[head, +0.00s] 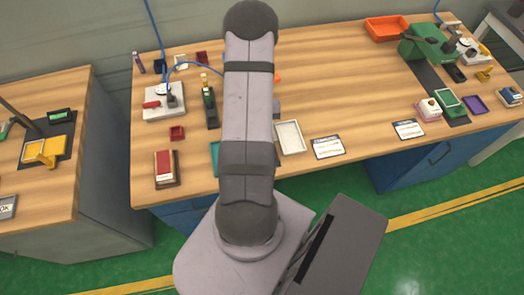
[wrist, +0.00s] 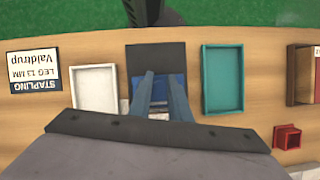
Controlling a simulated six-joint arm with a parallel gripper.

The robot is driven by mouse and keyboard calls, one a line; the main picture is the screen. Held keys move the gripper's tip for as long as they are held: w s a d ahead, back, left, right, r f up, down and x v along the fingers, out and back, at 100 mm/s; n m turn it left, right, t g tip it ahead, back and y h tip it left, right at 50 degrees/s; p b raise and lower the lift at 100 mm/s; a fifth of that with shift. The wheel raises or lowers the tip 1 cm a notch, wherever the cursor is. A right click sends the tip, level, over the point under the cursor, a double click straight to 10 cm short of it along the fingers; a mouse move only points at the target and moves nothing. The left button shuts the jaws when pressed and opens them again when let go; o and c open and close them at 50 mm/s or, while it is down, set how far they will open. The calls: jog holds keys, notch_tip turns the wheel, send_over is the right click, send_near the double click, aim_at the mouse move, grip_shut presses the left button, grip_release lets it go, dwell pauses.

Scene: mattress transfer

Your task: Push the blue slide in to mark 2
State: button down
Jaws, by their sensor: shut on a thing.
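In the wrist view my gripper (wrist: 161,76) points down at the bench, its two grey-blue fingers close together. It is shut on a blue part (wrist: 161,90), which I take for the blue slide. The fingers and the wrist body cover much of it. A flat dark grey plate (wrist: 156,58) lies just beyond the blue part, towards the bench edge. Some pale surface shows beside and below the fingers. No mark 2 can be read in either view. In the head view my arm hides the gripper and the slide.
A white tray (wrist: 95,88) lies left of the fingers and a teal tray (wrist: 222,79) right, both close. A small red bin (wrist: 287,137) and a stapling label (wrist: 35,71) lie farther out. An orange tray (head: 387,28) and green machine (head: 428,42) stand far right.

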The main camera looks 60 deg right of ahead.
jog(key=w+d+b, duration=0.1)
jog(key=w+d, duration=0.2)
jog(key=shift+w+d, duration=0.15)
jog(key=shift+d, duration=0.05)
jog(key=c, duration=1.6)
grip_release()
jog(key=shift+c, duration=0.2)
jog(key=shift+a, duration=0.1)
jog(key=shift+r, duration=0.1)
jog(key=shift+b+v, duration=1.2)
jog(key=shift+v, duration=2.45)
